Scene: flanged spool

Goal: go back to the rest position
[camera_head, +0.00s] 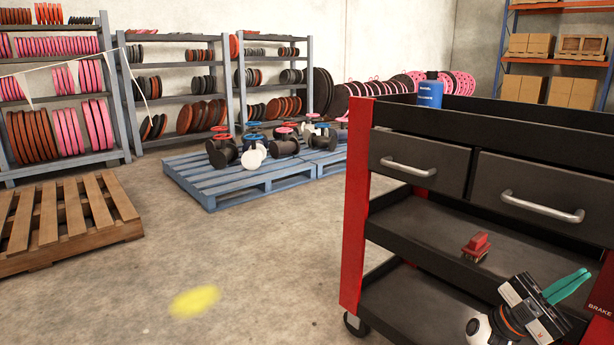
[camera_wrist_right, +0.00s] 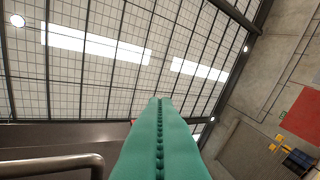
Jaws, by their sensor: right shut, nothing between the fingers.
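My right gripper (camera_head: 568,285) is at the lower right of the head view, in front of the tool cart (camera_head: 357,200). Its green fingers point up and to the right. In the right wrist view its green fingers (camera_wrist_right: 160,104) are pressed together along their length, with nothing between them. My left gripper is not in view. Several flanged spools (camera_head: 285,143), dark with some red, blue and pink parts, stand on a blue pallet (camera_head: 240,187) in the middle distance, far from my right gripper.
The cart has two drawers with a metal handle (camera_head: 541,206), a red object (camera_head: 476,246) on its shelf and a blue container (camera_head: 430,92) on top. A cart handle (camera_wrist_right: 60,166) shows close by in the wrist view. A wooden pallet (camera_head: 68,222) lies left; the floor between is clear.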

